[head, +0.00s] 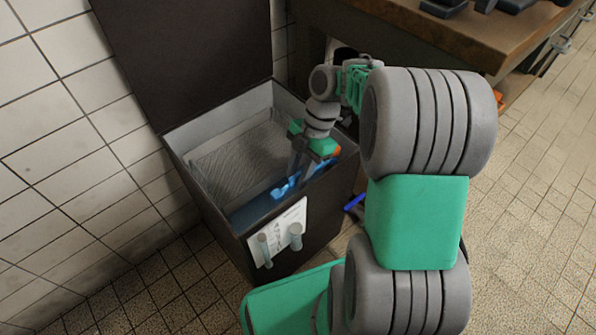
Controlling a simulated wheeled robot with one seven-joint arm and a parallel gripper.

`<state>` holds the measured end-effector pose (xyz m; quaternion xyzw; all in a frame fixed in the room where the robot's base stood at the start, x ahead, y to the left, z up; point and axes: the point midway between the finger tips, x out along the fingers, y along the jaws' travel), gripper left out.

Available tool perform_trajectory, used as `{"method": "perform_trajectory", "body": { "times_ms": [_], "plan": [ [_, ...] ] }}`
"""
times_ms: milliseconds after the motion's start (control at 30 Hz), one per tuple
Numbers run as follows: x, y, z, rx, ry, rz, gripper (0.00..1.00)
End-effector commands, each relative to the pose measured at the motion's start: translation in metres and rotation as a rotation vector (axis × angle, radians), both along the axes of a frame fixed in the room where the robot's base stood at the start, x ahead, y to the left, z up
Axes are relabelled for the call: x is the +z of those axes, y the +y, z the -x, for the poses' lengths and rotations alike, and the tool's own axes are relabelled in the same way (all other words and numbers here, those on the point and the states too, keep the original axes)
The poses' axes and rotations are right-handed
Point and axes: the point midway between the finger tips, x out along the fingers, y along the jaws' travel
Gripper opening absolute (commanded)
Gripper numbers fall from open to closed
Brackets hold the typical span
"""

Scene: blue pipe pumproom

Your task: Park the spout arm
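A dark box (205,205) with its lid (187,55) standing open is in the middle left of the head view. A blue piece (285,188), perhaps part of the spout arm, shows at the box's front right rim; I cannot tell its full shape. My gripper (293,176) points down over that rim, right at the blue piece. Its fingers look to touch or overlap the blue piece, but whether they are shut on it is too small to tell. An orange bit (336,152) shows beside my gripper. My arm hides what lies to the right.
A blue object (354,203) lies low, right of the box. A wooden-topped bench (455,35) stands behind right. A tiled wall (65,110) is on the left. Tiled floor (540,190) is open at right.

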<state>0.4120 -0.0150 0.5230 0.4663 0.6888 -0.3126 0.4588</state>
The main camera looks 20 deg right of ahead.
Motion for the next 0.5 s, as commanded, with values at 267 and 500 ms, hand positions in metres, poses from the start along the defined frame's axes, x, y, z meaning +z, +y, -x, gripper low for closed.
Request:
{"method": "perform_trajectory", "body": {
  "times_ms": [267, 500],
  "plan": [
    [0.000, 0.000, -0.001, -0.001, -0.002, 0.000, 0.35],
    [0.032, -0.011, -0.005, -0.002, -0.004, 0.001, 0.35]
  ]
}}
